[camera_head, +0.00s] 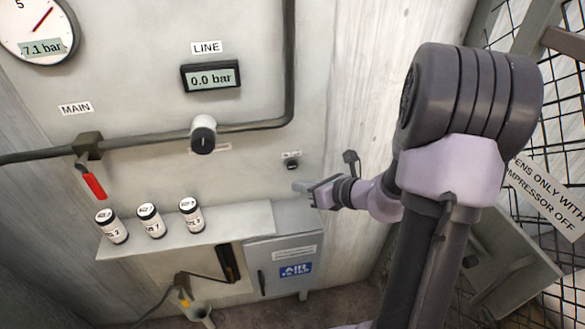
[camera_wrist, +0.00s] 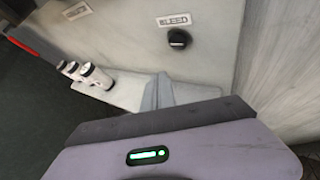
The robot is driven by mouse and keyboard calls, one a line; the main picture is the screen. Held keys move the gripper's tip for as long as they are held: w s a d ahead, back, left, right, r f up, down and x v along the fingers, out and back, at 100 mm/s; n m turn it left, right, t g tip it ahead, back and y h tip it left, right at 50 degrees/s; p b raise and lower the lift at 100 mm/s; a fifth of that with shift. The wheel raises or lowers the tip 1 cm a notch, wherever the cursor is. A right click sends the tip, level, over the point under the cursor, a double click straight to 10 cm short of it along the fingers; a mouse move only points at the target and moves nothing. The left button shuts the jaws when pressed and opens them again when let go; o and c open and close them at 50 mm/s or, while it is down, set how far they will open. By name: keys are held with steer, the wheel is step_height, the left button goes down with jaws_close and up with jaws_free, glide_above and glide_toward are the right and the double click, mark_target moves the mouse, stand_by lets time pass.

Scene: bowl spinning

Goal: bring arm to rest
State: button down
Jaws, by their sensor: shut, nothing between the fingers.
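My gripper (camera_head: 300,187) is in front of the grey panel, just above the right end of the shelf and below the small black knob (camera_head: 292,165). My arm reaches in from the right side of the head view. In the wrist view the two fingers of my gripper (camera_wrist: 158,92) lie together with nothing between them. The same knob (camera_wrist: 179,38) shows beyond the fingertips under a BLEED label, apart from them.
Several white canisters (camera_head: 151,220) stand on the shelf (camera_head: 230,222). An AIR-labelled cabinet (camera_head: 283,262) is below. The red-handled MAIN valve (camera_head: 94,186) and a round valve (camera_head: 203,134) sit on the pipe. The LINE display (camera_head: 211,77) reads 0.0 bar. Wire mesh (camera_head: 565,75) is at right.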

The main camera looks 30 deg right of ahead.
steer(key=shift+s+a, duration=0.15)
steer(key=shift+s, duration=0.3)
steer(key=s+a+r+n+g+y+b, duration=0.2)
steer(key=s+a+n+b, duration=0.1)
steer(key=a+n, duration=0.45)
steer(key=s+a+r+n+g+y+b, duration=0.1)
steer(key=s+a+r+n+g+b, duration=0.15)
steer(key=a+n, duration=0.5)
steer(key=s+a+n+h+b, duration=0.1)
steer(key=s+n+h+b, duration=0.1)
steer(key=s+n, duration=0.5)
steer(key=s+a+n+g+h+b, duration=0.1)
steer(key=s+a+n+h+b, duration=0.1)
steer(key=s+n, duration=0.6)
steer(key=shift+s+h, duration=0.25)
steer(key=shift+h, duration=0.55)
